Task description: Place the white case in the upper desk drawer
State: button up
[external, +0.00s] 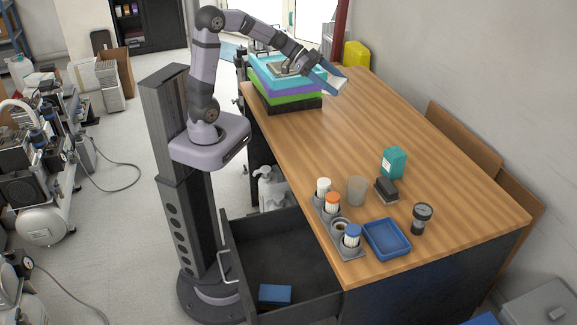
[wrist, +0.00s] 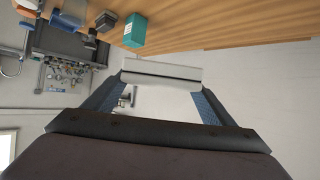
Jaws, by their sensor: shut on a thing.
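My gripper (external: 334,82) is over the far end of the desk, beside and above the stack of coloured trays. It is shut on the white case (external: 340,87), a flat pale object. In the wrist view the white case (wrist: 160,73) spans the space between the two blue-padded fingertips of my gripper (wrist: 158,85). The desk drawer (external: 282,240) at the near left of the desk is pulled open, with a dark interior. A blue box (external: 275,294) lies in it near the front. My gripper is far from the drawer.
Stacked trays (external: 290,102) stand at the desk's far left. Near the drawer are a grey rack (external: 350,252) with several bottles, a blue tray (external: 387,238), a clear cup (external: 356,190), a teal box (external: 394,163) and a dark flashlight-like item (external: 421,219). The desk's middle is clear.

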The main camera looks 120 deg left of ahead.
notch_tip(320, 180, up, 4)
jog(key=shift+f+p, duration=0.2)
jog(key=shift+p, duration=1)
jog(key=shift+f, duration=0.15)
jog(key=b, duration=1.6)
send_over(331, 140)
notch_tip(331, 140, down, 16)
jog(key=r, duration=0.1)
jog(key=shift+d+f, duration=0.15)
jog(key=shift+f, duration=5.05)
jog(key=shift+f, duration=0.15)
jog(key=o, duration=1.2)
jog(key=shift+c, duration=0.2)
jog(key=shift+r, duration=0.25)
